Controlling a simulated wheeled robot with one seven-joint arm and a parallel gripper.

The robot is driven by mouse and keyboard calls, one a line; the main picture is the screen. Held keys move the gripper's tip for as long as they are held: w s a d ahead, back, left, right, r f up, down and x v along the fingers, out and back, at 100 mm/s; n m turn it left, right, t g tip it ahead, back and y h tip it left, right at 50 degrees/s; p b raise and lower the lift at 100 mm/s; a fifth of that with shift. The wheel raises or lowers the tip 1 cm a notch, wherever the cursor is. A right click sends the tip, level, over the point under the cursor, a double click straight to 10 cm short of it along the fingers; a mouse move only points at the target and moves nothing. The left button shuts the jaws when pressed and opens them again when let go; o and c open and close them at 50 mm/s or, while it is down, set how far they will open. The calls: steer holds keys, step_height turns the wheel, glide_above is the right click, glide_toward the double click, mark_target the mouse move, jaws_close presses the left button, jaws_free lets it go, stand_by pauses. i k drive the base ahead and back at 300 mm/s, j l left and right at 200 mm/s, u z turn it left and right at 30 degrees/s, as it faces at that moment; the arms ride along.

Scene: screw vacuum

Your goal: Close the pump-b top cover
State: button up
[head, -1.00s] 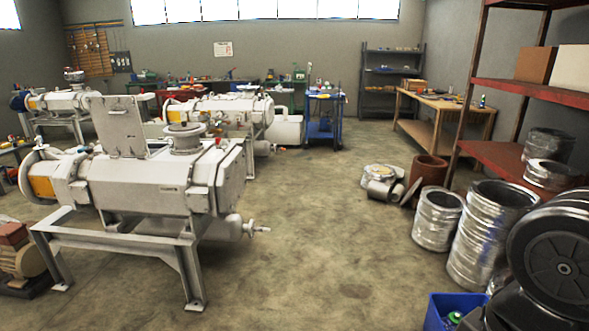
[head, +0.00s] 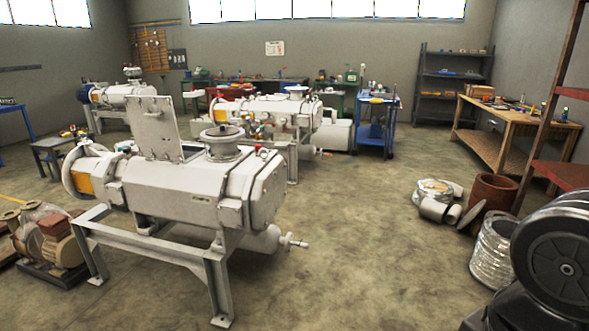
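A large white screw vacuum pump (head: 170,192) stands on a grey steel frame (head: 150,243) at the left front. A flat panel on its top, a cover (head: 152,125), stands open and nearly upright, leaning slightly left. A round flanged port (head: 222,140) sits on top just right of the cover. A similar white pump (head: 265,108) stands behind it, and another (head: 122,95) is farther back left. No label that I can read tells which one is pump-b. My gripper is not in view.
A motor unit (head: 50,245) sits on the floor left of the front pump. Open floor (head: 360,235) lies to its right. Metal cans (head: 440,200) and a brown drum (head: 490,195) stand at the right. A wooden workbench (head: 515,120) and blue cart (head: 376,125) are behind.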

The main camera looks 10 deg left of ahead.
mark_target(153, 126)
steer(key=i+u, duration=0.4)
steer(key=i+l+u, duration=0.2)
steer(key=u, duration=0.2)
steer(key=i+l+u, duration=0.25)
steer(key=u, duration=0.2)
steer(key=i+l+u, duration=0.55)
steer(key=l, duration=0.2)
steer(key=k+j, duration=0.05)
